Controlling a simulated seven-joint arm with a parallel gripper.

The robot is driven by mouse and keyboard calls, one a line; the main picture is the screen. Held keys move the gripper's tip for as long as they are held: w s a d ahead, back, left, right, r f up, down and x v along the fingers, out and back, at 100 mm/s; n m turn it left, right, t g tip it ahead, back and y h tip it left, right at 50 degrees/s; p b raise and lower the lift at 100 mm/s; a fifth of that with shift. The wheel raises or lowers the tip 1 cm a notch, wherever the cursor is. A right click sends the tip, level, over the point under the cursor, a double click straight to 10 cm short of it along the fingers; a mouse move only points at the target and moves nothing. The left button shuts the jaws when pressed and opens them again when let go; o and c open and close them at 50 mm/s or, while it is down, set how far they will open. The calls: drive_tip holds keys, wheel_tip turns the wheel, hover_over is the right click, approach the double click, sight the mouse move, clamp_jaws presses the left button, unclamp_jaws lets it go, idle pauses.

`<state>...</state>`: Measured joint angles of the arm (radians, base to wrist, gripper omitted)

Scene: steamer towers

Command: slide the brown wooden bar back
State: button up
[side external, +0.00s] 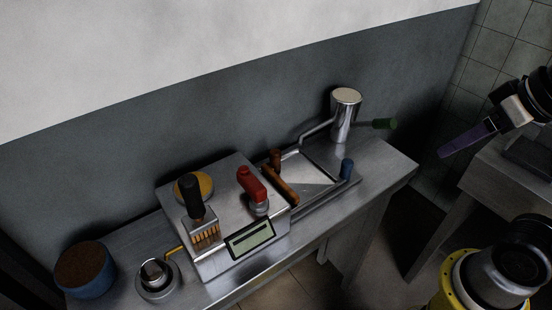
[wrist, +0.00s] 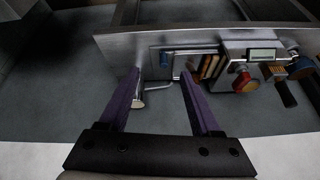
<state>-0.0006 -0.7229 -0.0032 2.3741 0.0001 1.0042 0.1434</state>
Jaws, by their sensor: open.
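The brown wooden bar (side external: 283,184) lies slantwise beside the grey box with the small display, at the left edge of a shallow metal tray. A short brown knob (side external: 275,157) stands just behind its far end. In the wrist view, brown wooden pieces (wrist: 208,66) show right of the right finger; I cannot tell clearly which is the bar. My gripper (side external: 446,151) has purple fingers and hangs at the right, well away from the bar. In the wrist view my gripper (wrist: 160,74) is open, with nothing held between its fingers.
The tray (side external: 322,184) has a blue knob (side external: 346,169) at its right. A red-handled tool (side external: 251,184), a black-handled brush (side external: 197,208) and a blue round container (side external: 85,270) are left.

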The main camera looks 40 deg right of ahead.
drive_tip(key=w+a+r+m+g, duration=0.1)
drive_tip(key=w+a+r+m, duration=0.1)
drive_tip(key=w+r, duration=0.7)
drive_tip(key=g, duration=0.5)
hover_over(275, 152)
wheel_tip(275, 152, down, 16)
drive_tip(key=shift+n, duration=0.3)
wheel_tip(275, 152, down, 12)
drive_tip(key=shift+f, duration=0.25)
drive_tip(key=shift+c, duration=0.2)
clamp_jaws()
